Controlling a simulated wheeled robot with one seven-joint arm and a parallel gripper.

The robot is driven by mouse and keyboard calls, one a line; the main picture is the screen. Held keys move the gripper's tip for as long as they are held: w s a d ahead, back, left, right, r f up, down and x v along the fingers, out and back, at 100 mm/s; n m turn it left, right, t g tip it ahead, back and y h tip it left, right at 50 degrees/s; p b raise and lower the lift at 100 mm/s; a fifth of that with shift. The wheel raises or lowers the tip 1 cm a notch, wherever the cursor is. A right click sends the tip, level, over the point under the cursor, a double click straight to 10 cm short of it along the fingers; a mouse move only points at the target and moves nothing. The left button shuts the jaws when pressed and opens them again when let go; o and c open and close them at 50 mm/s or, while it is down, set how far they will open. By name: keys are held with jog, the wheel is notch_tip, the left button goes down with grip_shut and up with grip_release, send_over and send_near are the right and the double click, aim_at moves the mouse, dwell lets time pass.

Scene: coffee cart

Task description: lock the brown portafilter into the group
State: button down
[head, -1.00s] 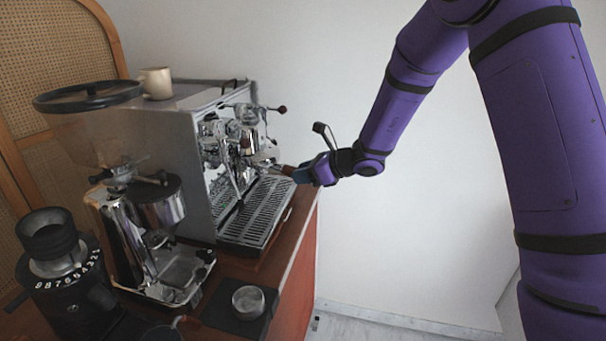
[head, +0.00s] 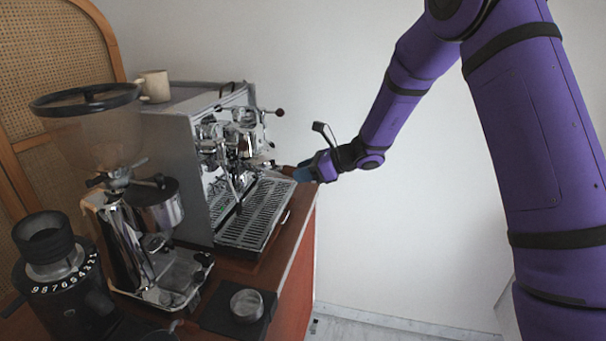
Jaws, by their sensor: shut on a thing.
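The espresso machine (head: 180,165) stands on the cart with its chrome group (head: 244,140) facing right, above the drip tray (head: 256,213). My gripper (head: 300,173) is at the machine's right front, level with the space just under the group. It is shut on the brown handle of the portafilter (head: 286,170), which points out to the right from the machine. The portafilter's head is small and lost among the chrome parts, so I cannot tell whether it sits in the group.
A grinder with a hopper (head: 100,130) and a black grinder (head: 55,265) stand at the left front. A metal cup (head: 246,304) rests on a dark mat (head: 217,318). A beige mug (head: 155,86) is on top of the machine. The room right of the cart is free.

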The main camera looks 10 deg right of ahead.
jog(key=shift+w+d, duration=0.1)
jog(key=shift+w, duration=0.1)
jog(key=c, duration=0.7)
grip_release()
jog(key=v, duration=1)
jog(key=shift+d+r, duration=0.15)
jog(key=shift+d, duration=0.25)
